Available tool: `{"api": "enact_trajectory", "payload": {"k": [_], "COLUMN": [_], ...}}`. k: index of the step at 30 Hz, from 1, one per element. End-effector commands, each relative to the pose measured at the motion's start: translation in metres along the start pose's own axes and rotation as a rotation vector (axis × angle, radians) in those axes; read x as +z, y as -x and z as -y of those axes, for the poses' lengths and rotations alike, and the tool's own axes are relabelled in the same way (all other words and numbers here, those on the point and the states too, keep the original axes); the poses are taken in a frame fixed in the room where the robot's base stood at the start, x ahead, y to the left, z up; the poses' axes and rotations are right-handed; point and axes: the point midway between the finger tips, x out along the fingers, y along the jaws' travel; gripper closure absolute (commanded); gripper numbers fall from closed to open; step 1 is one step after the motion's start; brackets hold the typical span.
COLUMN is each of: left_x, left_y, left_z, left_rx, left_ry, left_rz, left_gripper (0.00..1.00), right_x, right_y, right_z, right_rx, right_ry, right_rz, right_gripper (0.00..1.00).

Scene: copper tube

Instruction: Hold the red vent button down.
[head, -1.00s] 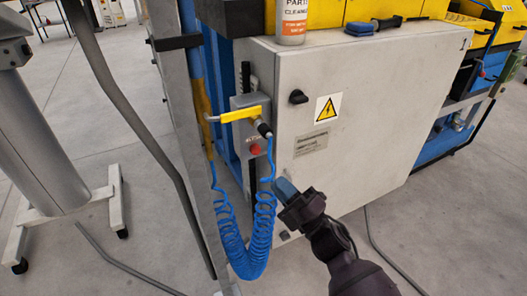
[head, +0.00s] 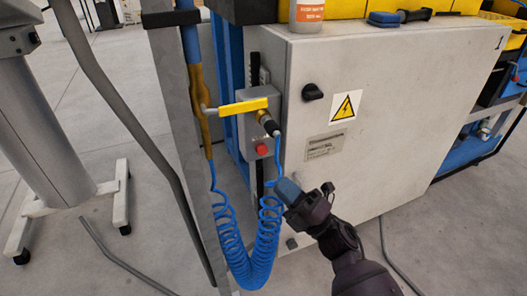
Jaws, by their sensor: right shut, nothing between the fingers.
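The red vent button (head: 262,149) sits low on the front of a small grey box (head: 258,134) beside the cabinet. A yellow lever (head: 243,107) crosses above it, and a black hose fitting (head: 268,123) sits between lever and button. My right gripper (head: 288,190) is shut and empty. Its blue fingertips are below and to the right of the button, apart from it in the picture. The button is uncovered. My left gripper is not in view.
A coiled blue hose (head: 250,262) hangs from the fitting, close to my right gripper. A grey cabinet (head: 390,120) with a black knob (head: 312,92) and a warning label (head: 345,106) stands to the right. A grey post (head: 180,120) stands left of the box.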

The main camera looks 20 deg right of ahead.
Motion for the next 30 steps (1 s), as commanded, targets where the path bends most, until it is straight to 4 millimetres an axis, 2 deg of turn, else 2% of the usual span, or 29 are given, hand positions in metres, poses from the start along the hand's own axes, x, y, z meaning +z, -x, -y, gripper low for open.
{"api": "enact_trajectory", "payload": {"k": [8, 18, 22, 30], "left_x": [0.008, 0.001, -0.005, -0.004], "left_y": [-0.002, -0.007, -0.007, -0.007], "left_z": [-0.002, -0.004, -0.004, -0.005], "left_rx": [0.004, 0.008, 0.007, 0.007], "left_ry": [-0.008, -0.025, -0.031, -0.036], "left_rz": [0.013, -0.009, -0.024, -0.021], "left_gripper": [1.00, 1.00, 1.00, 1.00], "right_x": [0.013, 0.033, 0.039, 0.044], "right_y": [-0.017, -0.044, -0.052, -0.059], "right_z": [0.015, 0.036, 0.041, 0.044], "right_rx": [-0.002, -0.003, -0.003, -0.001], "right_ry": [-0.001, -0.002, -0.001, -0.001], "right_rz": [0.001, 0.000, 0.000, 0.001], "right_gripper": [1.00, 1.00, 1.00, 1.00]}}
